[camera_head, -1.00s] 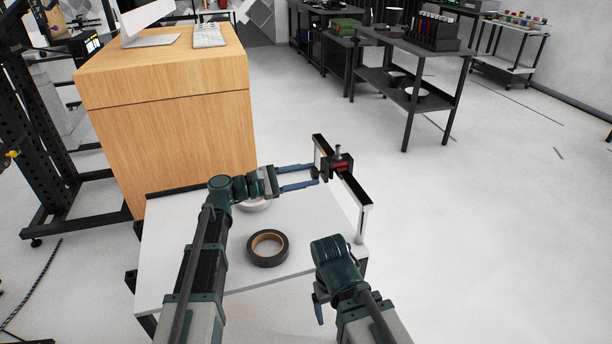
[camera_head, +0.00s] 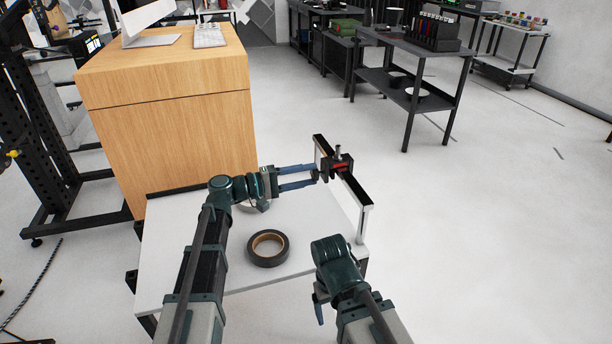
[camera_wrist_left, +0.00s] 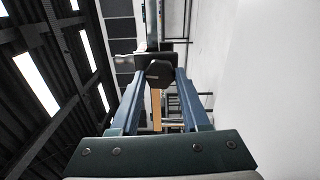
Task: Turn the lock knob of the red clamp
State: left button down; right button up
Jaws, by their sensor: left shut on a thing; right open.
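The red clamp (camera_head: 341,167) is a black block with a red part, mounted on the upright dark-topped rail (camera_head: 355,190) at the table's right edge. Its dark lock knob (camera_wrist_left: 160,72) sits between the two blue fingers of my left gripper (camera_head: 314,174) in the left wrist view. The left gripper is shut on this knob, coming from the left. The fingers partly hide the knob in the head view. My right gripper (camera_head: 319,305) is low at the table's front right, away from the clamp. It is open, with only part of a blue finger showing.
A black tape roll (camera_head: 267,248) lies on the white table (camera_head: 180,260) between my arms. A pale round thing behind my left wrist is mostly hidden. A wooden cabinet (camera_head: 170,140) stands behind the table's left side.

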pick_arm(q)
jog(key=m, duration=0.4)
jog(key=shift+m, duration=0.3)
jog(key=m, duration=0.3)
jog(key=shift+m, duration=0.4)
jog(key=m, duration=0.8)
jog(key=shift+d, duration=0.1)
jog(key=m, duration=0.4)
jog(key=shift+r+m, duration=0.1)
jog(key=shift+m, duration=0.2)
jog(key=m, duration=0.3)
jog(key=shift+m, duration=0.3)
jog(key=m, duration=0.4)
jog(key=shift+m, duration=2.2)
